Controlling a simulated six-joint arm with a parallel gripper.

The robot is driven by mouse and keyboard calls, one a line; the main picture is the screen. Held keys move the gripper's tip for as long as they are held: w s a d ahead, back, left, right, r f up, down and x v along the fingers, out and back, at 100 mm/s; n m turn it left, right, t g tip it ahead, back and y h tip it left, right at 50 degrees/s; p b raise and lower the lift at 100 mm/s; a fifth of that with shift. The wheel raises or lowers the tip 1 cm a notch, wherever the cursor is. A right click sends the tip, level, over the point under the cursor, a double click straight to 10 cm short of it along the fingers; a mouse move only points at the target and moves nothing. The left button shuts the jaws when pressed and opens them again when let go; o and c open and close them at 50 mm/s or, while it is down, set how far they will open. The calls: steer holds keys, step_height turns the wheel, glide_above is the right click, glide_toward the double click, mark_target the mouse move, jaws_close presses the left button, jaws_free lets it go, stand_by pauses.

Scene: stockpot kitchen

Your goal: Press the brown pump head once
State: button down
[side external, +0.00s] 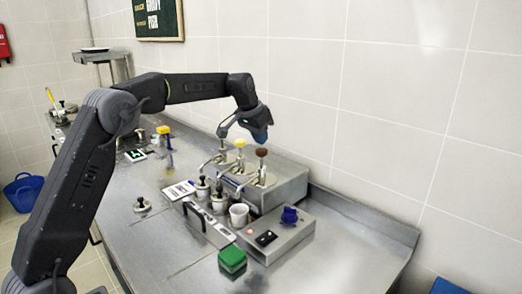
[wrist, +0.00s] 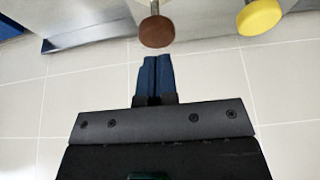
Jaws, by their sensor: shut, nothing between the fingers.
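The brown pump head (side external: 261,152) is a round knob on a thin metal stem at the right end of a row of pumps on a steel box. In the wrist view the brown head (wrist: 156,32) shows just beyond the fingertips, near the top centre. My gripper (side external: 262,139) has blue fingers, pressed together and empty. In the side view it appears just above the brown head; I cannot tell the exact gap. The fingers also show in the wrist view (wrist: 156,62).
A yellow pump head (side external: 240,142) stands left of the brown one; it also shows in the wrist view (wrist: 260,16). In front are a white cup (side external: 239,215), a control box with a blue knob (side external: 290,215) and a green block (side external: 232,259). The tiled wall is close behind.

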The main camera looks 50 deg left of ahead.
mark_target(260, 150)
steer(key=shift+f, duration=0.1)
steer(key=shift+f, duration=2.4)
steer(key=shift+r, duration=2.5)
steer(key=shift+r, duration=2.5)
